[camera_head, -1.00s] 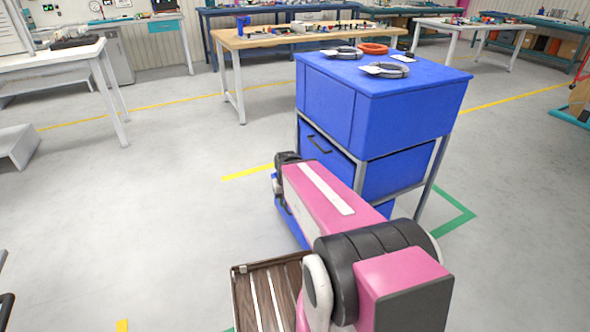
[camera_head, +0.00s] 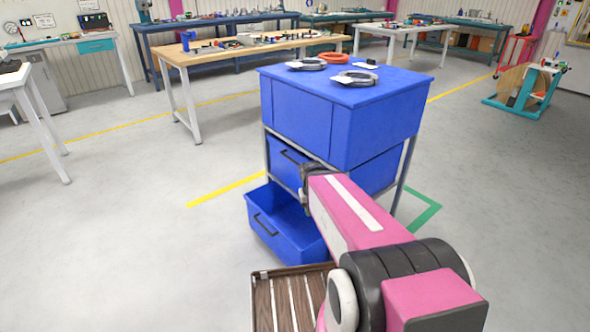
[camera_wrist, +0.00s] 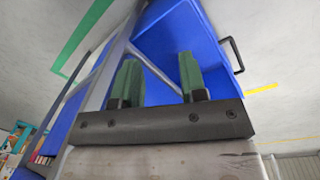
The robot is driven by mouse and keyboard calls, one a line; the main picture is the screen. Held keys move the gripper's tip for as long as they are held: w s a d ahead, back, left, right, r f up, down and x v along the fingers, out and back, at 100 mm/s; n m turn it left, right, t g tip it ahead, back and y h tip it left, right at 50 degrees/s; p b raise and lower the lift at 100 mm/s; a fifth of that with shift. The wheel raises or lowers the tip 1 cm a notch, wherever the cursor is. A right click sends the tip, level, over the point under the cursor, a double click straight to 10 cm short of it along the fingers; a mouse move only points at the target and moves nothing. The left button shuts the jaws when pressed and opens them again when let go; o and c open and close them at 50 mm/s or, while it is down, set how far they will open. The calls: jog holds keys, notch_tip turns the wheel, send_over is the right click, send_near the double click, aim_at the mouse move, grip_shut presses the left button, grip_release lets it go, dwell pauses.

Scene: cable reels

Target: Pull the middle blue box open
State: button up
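The blue cabinet (camera_head: 345,115) stands in a grey metal frame in the head view. Its middle blue box (camera_head: 375,170) sits below the top section, its front partly covered by my arm; its dark handle is partly visible. It looks closed or nearly so. Below it, the bottom blue box (camera_head: 285,228) is pulled out, with a black handle on its front. My gripper (camera_wrist: 162,75) has two green fingers apart with nothing between them, beside the grey frame. A blue box with a black handle (camera_wrist: 233,54) shows beyond them in the wrist view, apparently the bottom one.
Cable coils, including an orange one (camera_head: 325,58), lie on the cabinet top. A wooden-topped table (camera_head: 190,62) stands behind. Open floor lies to the left of the cabinet. A brown slatted tray (camera_head: 262,300) is near the bottom.

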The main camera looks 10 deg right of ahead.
jog(key=w+d+f+n+h, duration=0.1)
jog(key=w+f+h, duration=0.2)
jog(key=w+h, duration=0.15)
jog(key=n+t+h, duration=0.5)
jog(key=t+h, duration=0.5)
jog(key=h, duration=0.2)
send_near(291, 159)
jog(key=x, duration=1)
jog(key=shift+w+f, duration=0.15)
jog(key=shift+f, duration=0.2)
jog(key=shift+c, duration=0.3)
grip_shut()
